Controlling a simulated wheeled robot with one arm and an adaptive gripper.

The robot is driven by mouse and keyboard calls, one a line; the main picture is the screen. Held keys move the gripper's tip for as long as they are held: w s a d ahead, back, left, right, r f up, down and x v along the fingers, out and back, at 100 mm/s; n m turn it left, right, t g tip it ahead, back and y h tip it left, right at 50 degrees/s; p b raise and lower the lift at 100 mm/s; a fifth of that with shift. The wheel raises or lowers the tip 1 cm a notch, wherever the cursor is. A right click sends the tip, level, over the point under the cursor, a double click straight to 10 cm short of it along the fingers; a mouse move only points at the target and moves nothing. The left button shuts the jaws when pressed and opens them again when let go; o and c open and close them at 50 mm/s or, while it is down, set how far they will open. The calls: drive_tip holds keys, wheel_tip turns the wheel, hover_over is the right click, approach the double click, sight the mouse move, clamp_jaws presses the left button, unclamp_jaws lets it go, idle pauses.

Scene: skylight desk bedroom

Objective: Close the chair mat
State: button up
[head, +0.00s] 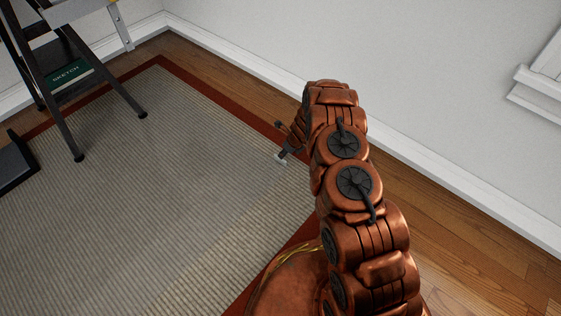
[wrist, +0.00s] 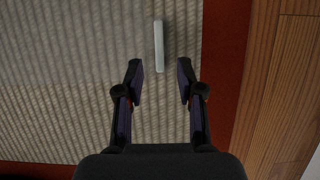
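No separate chair mat can be made out. A beige ribbed rug (head: 150,190) with a rust-red border lies flat on the floor, and it also fills most of the wrist view (wrist: 60,90). A small pale bar (wrist: 159,45) lies on the rug near its red border. A light bit of it seems to show beside my gripper in the head view. My gripper (wrist: 160,80) is open and empty, pointing down at the rug. The near end of the bar appears between its fingertips; I cannot tell the height gap. My arm hides part of the rug's right edge.
A stepladder (head: 75,85) with dark legs stands on the rug at upper left. A dark flat object (head: 12,165) lies at the left edge. White walls and baseboard (head: 400,150) run close behind my arm. The middle of the rug is clear.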

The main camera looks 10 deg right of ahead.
sight(280, 160)
drive_tip(key=b+x, duration=0.1)
drive_tip(key=x, duration=0.2)
drive_tip(key=b+x, duration=0.1)
drive_tip(key=x, duration=0.3)
drive_tip(key=shift+s+d+f, duration=0.1)
drive_tip(key=shift+s, duration=0.15)
drive_tip(key=shift+w+f+b, duration=0.2)
drive_tip(key=shift+f+b, duration=0.1)
drive_tip(key=shift+c, duration=0.2)
clamp_jaws()
